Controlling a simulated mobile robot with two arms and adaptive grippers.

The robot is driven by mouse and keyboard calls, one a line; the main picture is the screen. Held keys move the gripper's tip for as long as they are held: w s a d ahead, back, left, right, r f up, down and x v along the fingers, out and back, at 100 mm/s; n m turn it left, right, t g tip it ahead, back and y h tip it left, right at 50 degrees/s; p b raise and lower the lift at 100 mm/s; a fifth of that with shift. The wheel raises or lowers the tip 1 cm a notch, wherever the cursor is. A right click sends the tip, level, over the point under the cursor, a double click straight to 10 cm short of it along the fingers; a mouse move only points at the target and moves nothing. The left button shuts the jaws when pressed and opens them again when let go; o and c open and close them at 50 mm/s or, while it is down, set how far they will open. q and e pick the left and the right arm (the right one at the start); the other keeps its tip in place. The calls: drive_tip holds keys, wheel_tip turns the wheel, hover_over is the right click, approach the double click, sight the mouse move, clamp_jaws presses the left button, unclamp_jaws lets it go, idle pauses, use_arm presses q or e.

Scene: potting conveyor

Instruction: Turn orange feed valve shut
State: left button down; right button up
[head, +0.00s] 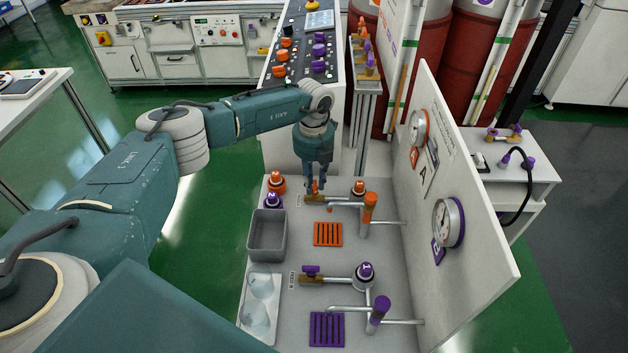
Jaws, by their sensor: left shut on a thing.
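The orange feed valve (315,199) sits on the far pipe line of the bench, with a brass body and a small orange handle. My left gripper (316,184) points down from above and is shut on the orange handle. The fingers partly hide the handle, so its exact angle is hard to tell. A matching valve with a purple handle (311,270) sits on the nearer pipe line, apart from my gripper. My right gripper is not in view.
An orange-capped post (370,205) and an orange-topped fitting (358,187) stand right of the valve. A grey bin (251,243) and an orange slotted grate (327,234) lie nearer. An upright panel with gauges (446,222) bounds the right side. A control console (302,75) stands behind.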

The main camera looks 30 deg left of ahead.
use_arm(q)
drive_tip(key=shift+w+a+r, duration=0.25)
drive_tip(key=shift+r, duration=0.05)
drive_tip(key=c, duration=1.8)
unclamp_jaws()
drive_tip(key=shift+o, duration=0.6)
drive_tip(key=shift+s+f, duration=0.15)
drive_tip(key=shift+s, duration=0.05)
wheel_tip(320, 180, up, 12)
